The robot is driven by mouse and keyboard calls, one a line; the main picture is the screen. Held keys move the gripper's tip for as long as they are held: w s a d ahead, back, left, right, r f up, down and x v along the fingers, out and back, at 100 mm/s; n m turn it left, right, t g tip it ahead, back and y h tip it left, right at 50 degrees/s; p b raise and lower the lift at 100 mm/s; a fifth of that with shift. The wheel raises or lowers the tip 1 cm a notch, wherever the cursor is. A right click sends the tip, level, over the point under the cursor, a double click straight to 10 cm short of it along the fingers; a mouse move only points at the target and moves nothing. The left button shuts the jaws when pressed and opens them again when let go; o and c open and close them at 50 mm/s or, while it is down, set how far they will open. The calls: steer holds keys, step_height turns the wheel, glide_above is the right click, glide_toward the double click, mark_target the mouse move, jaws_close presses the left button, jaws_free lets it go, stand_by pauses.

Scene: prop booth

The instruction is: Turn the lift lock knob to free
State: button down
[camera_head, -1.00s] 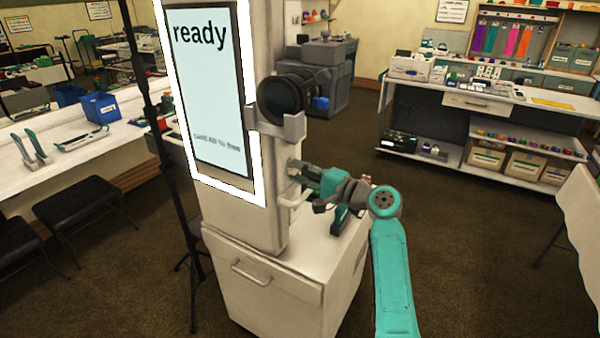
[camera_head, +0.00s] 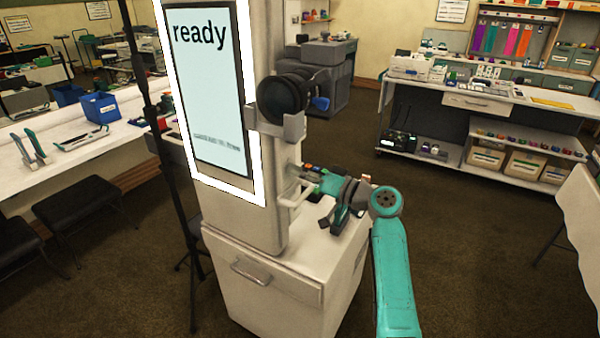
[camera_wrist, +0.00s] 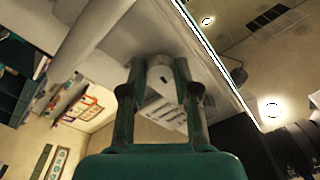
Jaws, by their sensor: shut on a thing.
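The lift lock knob (camera_wrist: 160,78) is a pale, rounded piece with a small dark mark, on the pale column. In the wrist view it sits between the two fingers of my gripper (camera_wrist: 161,70), which are shut on it. In the head view my gripper (camera_head: 312,178) reaches the right side of the column (camera_head: 268,215), below the camera bracket; there the fingers largely hide the knob. The column's lit screen (camera_head: 208,90) reads "ready", with a smaller line below that is too blurred to read.
A black lens-like camera (camera_head: 283,97) sits in a grey bracket (camera_head: 283,127) just above my gripper. A pale handle (camera_head: 292,196) juts out close below it. A white cabinet (camera_head: 265,290) stands under the column, and a dark stand pole (camera_head: 165,150) at its left. Open floor lies to the right.

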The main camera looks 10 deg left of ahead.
steer(key=shift+f+n, duration=0.1)
steer(key=shift+n, duration=1.1)
steer(key=c, duration=0.8)
jaws_free()
steer(key=shift+c, duration=0.2)
steer(key=r+v, duration=0.1)
steer(key=v, duration=1.1)
steer(key=shift+w+f, duration=0.15)
steer(key=shift+f, duration=0.3)
